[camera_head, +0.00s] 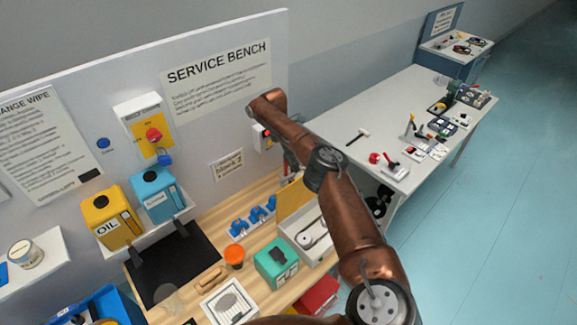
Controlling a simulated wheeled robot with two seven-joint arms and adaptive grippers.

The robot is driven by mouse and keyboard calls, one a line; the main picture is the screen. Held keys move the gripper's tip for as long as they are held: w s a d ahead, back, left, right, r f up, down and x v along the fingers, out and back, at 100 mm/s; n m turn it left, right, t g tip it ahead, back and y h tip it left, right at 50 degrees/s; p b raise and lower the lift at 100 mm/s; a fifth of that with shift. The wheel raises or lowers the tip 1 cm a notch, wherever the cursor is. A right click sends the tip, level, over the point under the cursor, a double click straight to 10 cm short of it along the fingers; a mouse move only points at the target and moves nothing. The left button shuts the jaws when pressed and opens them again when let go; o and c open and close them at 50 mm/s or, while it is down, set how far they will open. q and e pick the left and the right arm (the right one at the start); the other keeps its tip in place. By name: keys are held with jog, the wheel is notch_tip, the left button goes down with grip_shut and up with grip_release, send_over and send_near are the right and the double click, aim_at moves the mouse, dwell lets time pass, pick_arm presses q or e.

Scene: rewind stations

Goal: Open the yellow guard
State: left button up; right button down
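A flat yellow panel, which I take to be the yellow guard (293,200), stands raised at the back of a light grey open box on the wooden bench. A belt and a round pulley (307,238) show inside the box. My copper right arm crosses in front and hides the panel's right part. My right gripper (290,168) is small and mostly hidden behind this arm, just above the panel's top edge. I cannot tell whether it touches the panel or whether its fingers are open. My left gripper is not in view.
A teal box (276,262), an orange cup (235,256) and blue clips (255,216) stand left of the grey box. A red box (317,295) is in front. A white table (375,120) holds tools.

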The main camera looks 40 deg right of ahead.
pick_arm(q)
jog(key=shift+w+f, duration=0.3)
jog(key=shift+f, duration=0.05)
pick_arm(e)
jog(key=shift+s+a+f+g, duration=0.1)
jog(key=shift+f+g, duration=0.05)
jog(key=shift+f, duration=0.45)
jog(key=shift+s+a+f+g, duration=0.1)
jog(key=shift+f+g, duration=0.05)
jog(key=shift+f, duration=0.4)
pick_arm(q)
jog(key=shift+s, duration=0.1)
pick_arm(e)
jog(key=shift+w+a, duration=0.1)
jog(key=shift+w, duration=0.05)
jog(key=c, duration=2.4)
grip_release()
jog(key=o, duration=0.3)
jog(key=shift+w+d+f, duration=0.25)
jog(key=shift+w, duration=0.1)
jog(key=shift+o, duration=0.4)
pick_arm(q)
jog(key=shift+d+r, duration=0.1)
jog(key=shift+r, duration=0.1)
pick_arm(e)
notch_tip(320, 180, up, 11)
jog(key=shift+s+f, duration=0.15)
jog(key=shift+f, duration=0.05)
